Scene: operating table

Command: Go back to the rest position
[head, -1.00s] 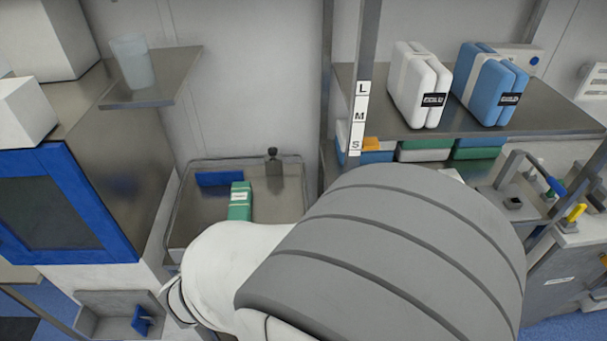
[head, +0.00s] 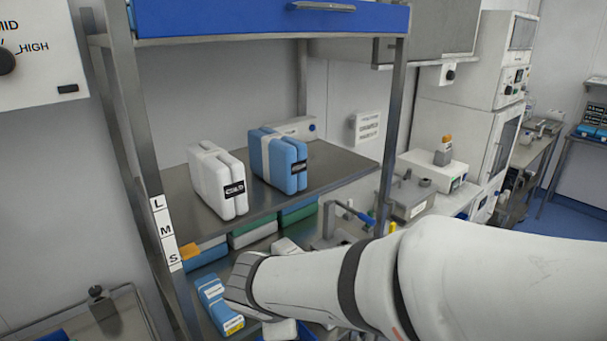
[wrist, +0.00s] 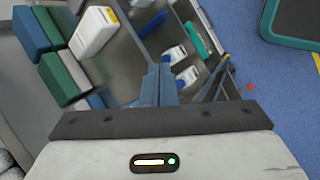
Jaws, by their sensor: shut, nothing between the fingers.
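My gripper (wrist: 158,88) shows in the wrist view with its two fingers together and nothing between them. It points down over the lower shelf of the rack. In the head view my white arm reaches in from the right, and its wrist end is in front of the lower shelf. The gripper fingers are hidden there.
A white pack (head: 217,182) and a blue pack (head: 278,160) stand on the rack's middle shelf (head: 335,165). Below are green and blue packs (head: 253,232) and a blue box (head: 218,302). A rack post (head: 150,190) stands left. Blue floor (wrist: 262,90) shows in the wrist view.

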